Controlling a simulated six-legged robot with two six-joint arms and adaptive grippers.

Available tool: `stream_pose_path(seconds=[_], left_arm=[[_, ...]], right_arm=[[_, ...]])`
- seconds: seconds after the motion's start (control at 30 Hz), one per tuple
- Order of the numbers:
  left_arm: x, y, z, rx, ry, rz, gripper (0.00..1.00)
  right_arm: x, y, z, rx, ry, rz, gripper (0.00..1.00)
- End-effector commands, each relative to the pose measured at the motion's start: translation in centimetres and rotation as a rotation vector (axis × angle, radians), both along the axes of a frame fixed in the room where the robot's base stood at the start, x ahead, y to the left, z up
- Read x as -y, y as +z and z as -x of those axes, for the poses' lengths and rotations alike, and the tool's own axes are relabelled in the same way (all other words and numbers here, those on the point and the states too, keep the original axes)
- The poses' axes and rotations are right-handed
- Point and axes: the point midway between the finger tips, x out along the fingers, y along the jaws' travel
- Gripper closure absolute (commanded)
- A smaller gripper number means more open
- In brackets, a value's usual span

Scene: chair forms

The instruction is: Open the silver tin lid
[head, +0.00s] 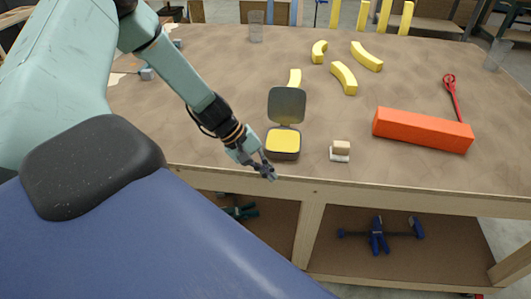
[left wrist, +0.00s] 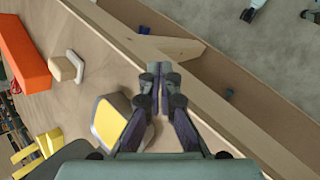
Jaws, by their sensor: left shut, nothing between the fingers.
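The silver tin (head: 283,150) stands near the front edge of the workbench with yellow contents showing. Its lid (head: 287,105) is up, standing roughly upright at the back of the tin. My left gripper (head: 271,175) is shut and empty, just in front of the tin at the bench edge. In the left wrist view the tin (left wrist: 108,124) is left of the shut fingertips (left wrist: 160,70), and part of it is hidden by my gripper. Whether the fingers touch the tin I cannot tell. My right gripper is not in view.
A small wood-and-white block (head: 340,151) lies right of the tin, with a long orange block (head: 422,130) beyond it. Yellow curved pieces (head: 344,78) and a red tool (head: 452,97) lie further back. Blue clamps (head: 378,236) rest on the shelf below.

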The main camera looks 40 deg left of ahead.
Motion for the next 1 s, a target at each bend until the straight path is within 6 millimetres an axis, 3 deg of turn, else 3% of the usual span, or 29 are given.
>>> stream_pose_path(seconds=[0.3,0.6,0.8,1.0], left_arm=[[1.8,-2.8,3.0,-0.063,-0.092,-0.125,1.00],[2.1,-3.3,3.7,-0.073,-0.112,-0.156,1.00],[1.5,-3.5,3.4,-0.068,-0.091,-0.179,1.00],[0.3,-4.8,4.1,-0.028,-0.087,-0.347,1.00]], right_arm=[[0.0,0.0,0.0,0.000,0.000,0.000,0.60],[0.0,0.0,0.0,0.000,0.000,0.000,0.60],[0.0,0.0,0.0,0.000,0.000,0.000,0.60],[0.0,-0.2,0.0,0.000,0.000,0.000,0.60]])
